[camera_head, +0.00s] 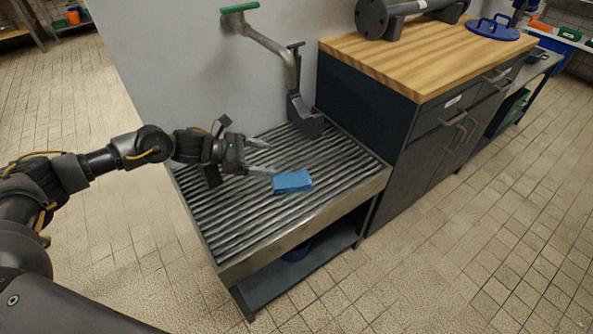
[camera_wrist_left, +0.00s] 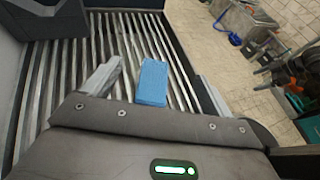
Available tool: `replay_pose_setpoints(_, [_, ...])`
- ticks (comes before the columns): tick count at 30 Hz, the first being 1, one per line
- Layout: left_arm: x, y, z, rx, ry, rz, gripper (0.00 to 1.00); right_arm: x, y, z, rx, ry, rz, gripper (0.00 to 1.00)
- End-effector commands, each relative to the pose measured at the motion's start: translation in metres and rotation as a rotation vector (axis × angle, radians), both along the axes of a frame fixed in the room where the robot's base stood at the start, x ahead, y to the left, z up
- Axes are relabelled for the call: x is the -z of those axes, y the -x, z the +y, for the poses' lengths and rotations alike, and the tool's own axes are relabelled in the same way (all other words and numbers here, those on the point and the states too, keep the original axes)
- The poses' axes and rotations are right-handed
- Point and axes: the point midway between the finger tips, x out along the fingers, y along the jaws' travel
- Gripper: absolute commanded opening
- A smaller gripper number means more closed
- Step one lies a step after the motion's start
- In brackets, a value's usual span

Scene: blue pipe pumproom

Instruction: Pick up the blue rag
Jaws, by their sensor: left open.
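The blue rag (camera_head: 292,182) is a small folded block lying on the slatted metal rack (camera_head: 240,225) near its right front side. My left gripper (camera_head: 266,158) is open above the rack, just left of the rag, with its fingers pointing toward it. In the left wrist view the rag (camera_wrist_left: 153,82) lies ahead of the gripper (camera_wrist_left: 158,85), between the directions of its two fingers. The rag looks free of the fingers, though the exact gap is hard to judge. My right gripper is not in view.
A grey pump-like fitting (camera_head: 304,112) stands at the rack's back corner, under a pipe with a green handle (camera_head: 239,8). A dark cabinet with a wooden top (camera_head: 420,55) stands to the right of the rack. The tiled floor (camera_head: 440,250) in front is clear.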

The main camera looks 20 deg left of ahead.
Motion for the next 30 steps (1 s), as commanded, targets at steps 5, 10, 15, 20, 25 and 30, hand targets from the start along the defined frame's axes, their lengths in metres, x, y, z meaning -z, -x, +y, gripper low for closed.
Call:
replay_pose_setpoints(5, [0.008,0.000,0.001,-0.001,-0.001,0.001,0.85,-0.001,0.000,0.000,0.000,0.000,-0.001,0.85])
replay_pose_setpoints(10, [0.041,0.001,0.000,-0.002,0.000,0.004,0.85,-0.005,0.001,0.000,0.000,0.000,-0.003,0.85])
replay_pose_setpoints(15, [0.073,0.000,0.000,-0.002,0.000,0.003,0.85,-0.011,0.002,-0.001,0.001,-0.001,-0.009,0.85])
replay_pose_setpoints(20, [0.083,-0.004,-0.008,0.000,0.003,-0.001,0.85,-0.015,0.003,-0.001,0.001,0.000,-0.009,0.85])
replay_pose_setpoints(25, [0.085,-0.006,-0.011,-0.001,0.001,-0.001,0.85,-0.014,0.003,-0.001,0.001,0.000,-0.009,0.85])
replay_pose_setpoints(30, [0.090,-0.011,-0.022,0.001,0.002,-0.001,0.85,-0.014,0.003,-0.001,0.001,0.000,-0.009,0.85])
